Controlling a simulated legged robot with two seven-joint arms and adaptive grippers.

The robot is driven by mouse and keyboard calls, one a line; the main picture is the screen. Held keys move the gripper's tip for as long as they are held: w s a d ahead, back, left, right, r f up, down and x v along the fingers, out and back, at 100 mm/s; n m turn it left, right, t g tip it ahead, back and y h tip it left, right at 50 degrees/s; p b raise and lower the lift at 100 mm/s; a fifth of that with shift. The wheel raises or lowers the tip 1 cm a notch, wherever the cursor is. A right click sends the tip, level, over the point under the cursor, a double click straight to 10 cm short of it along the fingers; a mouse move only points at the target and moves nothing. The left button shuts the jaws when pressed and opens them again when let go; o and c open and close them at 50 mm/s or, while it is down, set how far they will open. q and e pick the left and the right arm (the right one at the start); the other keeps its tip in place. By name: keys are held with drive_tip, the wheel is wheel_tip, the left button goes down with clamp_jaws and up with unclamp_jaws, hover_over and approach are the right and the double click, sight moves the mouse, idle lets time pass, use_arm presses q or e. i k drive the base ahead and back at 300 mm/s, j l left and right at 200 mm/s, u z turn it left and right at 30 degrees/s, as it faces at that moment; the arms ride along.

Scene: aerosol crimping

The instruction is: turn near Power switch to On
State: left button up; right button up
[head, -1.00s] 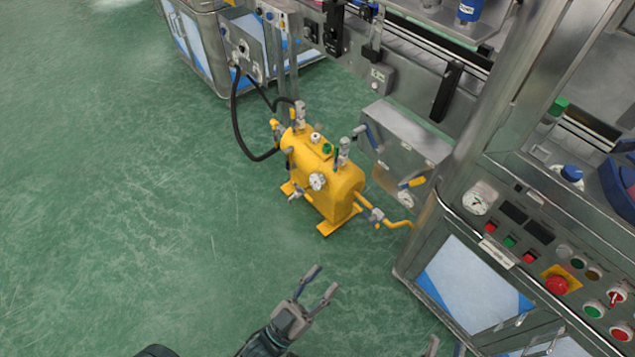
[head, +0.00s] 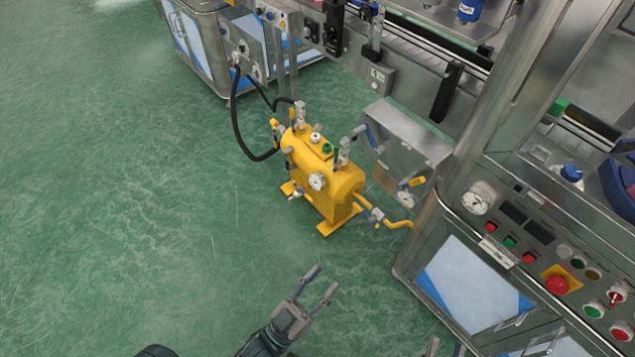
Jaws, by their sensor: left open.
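A red-and-white rotary switch (head: 616,297) sits on the near control panel at the lower right, beside several buttons. It seems to be the near Power switch, but its label and position are too small to read. My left gripper (head: 322,281) is open and empty over the green floor at the bottom middle, well to the left of the panel and apart from it. Only what look like the fingertips of my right gripper (head: 446,348) show at the bottom edge, in front of the cabinet. The rest of it is out of frame.
The near panel (head: 510,232) also bears a red emergency button (head: 557,285) on a yellow plate and a round gauge (head: 475,204). A yellow tank (head: 322,172) with pipes stands on the floor ahead. The floor at left (head: 120,200) is clear.

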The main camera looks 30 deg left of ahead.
sight(615, 296)
drive_tip(key=z, duration=1.3)
